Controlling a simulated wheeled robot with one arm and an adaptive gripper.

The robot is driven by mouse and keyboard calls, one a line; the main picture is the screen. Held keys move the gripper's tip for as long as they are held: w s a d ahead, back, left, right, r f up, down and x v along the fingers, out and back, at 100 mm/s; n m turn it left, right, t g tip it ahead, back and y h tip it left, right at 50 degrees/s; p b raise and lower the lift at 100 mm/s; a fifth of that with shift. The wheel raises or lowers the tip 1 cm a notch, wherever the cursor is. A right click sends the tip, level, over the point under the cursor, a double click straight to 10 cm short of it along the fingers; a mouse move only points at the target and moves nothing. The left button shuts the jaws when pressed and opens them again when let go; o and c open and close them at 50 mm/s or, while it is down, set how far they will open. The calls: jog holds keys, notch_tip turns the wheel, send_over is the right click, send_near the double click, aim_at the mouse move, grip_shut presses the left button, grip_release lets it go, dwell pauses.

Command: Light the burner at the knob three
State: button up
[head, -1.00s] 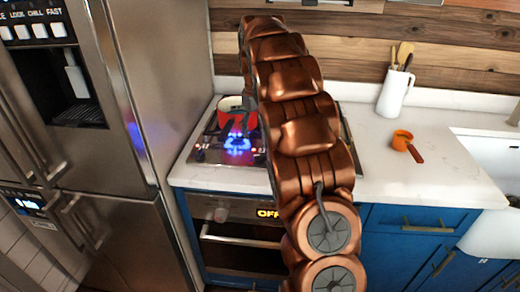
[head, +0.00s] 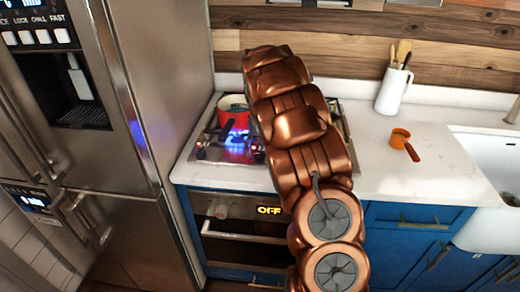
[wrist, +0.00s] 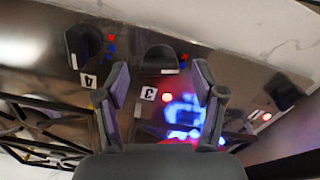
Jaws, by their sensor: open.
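In the wrist view, knob three (wrist: 160,60) is a black knob on the steel cooktop (wrist: 200,65), beside a label "3" (wrist: 148,93) seen upside down. My gripper (wrist: 160,92) is open and empty, its fingers apart to either side of the label, with the knob just beyond the gap. I cannot tell whether either finger touches the knob. A bright red light (wrist: 168,97) shows by the label. Blue and red glow (wrist: 185,115) shows between the fingers.
Knob four (wrist: 83,42) is left of knob three; another black knob (wrist: 283,92) is at right. Black grates (wrist: 40,125) lie at lower left. A red pot (head: 233,103) stands on the stove. An orange pan (head: 402,140) and utensil jug (head: 394,92) are on the counter.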

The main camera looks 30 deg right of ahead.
jog(key=shift+s+f, duration=0.1)
jog(key=shift+f, duration=0.5)
jog(key=c, duration=1.1)
jog(key=shift+f+m+b, duration=0.1)
jog(key=shift+m+b, duration=0.75)
jog(key=shift+m, duration=0.15)
jog(key=shift+c, duration=0.2)
jog(key=shift+m+b, duration=0.55)
jog(key=shift+m, duration=0.75)
jog(key=shift+r, duration=0.2)
jog(key=o, duration=1.1)
jog(key=shift+o, duration=0.2)
